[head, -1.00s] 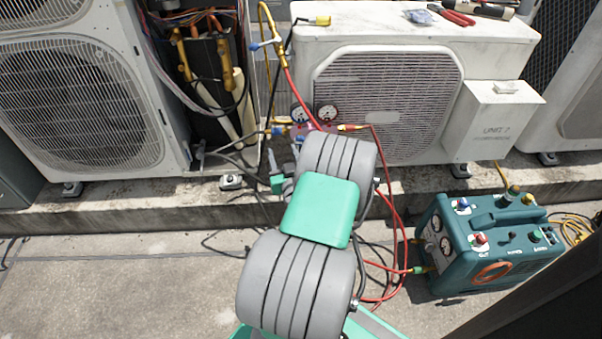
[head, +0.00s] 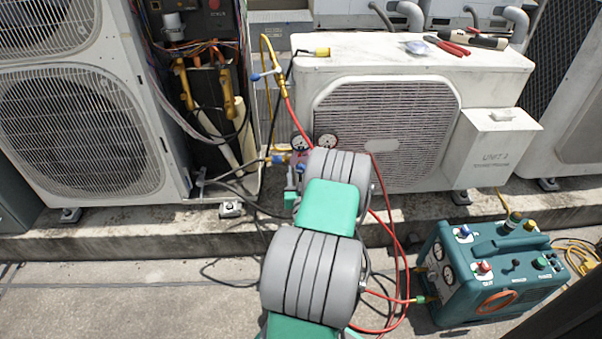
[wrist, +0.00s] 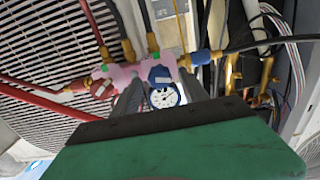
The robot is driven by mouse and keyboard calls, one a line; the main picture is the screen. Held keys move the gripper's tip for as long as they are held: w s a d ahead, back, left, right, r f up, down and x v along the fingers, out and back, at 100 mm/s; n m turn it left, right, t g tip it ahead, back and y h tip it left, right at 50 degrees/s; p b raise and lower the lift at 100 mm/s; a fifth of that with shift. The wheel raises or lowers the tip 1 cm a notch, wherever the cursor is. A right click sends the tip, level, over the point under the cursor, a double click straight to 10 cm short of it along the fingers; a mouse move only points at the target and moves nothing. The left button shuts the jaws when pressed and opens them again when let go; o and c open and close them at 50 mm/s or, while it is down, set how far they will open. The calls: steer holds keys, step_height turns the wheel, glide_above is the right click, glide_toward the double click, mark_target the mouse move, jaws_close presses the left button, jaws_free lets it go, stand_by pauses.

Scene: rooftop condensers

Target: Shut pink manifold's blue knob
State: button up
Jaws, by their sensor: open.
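The pink manifold (wrist: 122,76) spans the upper middle of the wrist view, with hoses and brass fittings on it. Its blue knob (wrist: 158,74) faces me, between the two grey fingers of my gripper (wrist: 159,80). The fingers are apart and reach up to the manifold; whether they touch the knob I cannot tell. A red knob (wrist: 103,89) sits to the left. A blue-rimmed gauge (wrist: 164,96) shows between the fingers. In the head view my arm covers most of the manifold; only a pink sliver (head: 299,158) shows below the gauges (head: 301,143). My gripper is hidden there.
A white condenser (head: 400,110) stands behind the manifold, a larger unit (head: 75,120) at left. Red hoses (head: 400,260) run down to a teal recovery machine (head: 490,270) at right. A black hose (wrist: 265,42) leaves the manifold's right end. Pavement at front left is mostly clear.

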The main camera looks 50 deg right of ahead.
steer(key=shift+c, duration=0.2)
jaws_close()
stand_by(0.6)
steer(key=m, duration=0.3)
steer(key=shift+s+m, duration=0.1)
steer(key=shift+m, duration=0.3)
steer(key=m, duration=0.3)
steer(key=shift+m+b, duration=0.3)
steer(key=m, duration=0.3)
steer(key=shift+d+m, duration=0.1)
steer(key=shift+m, duration=0.2)
steer(key=shift+s+f+m+p, duration=0.1)
steer(key=shift+m+p, duration=0.2)
steer(key=shift+m, duration=1.5)
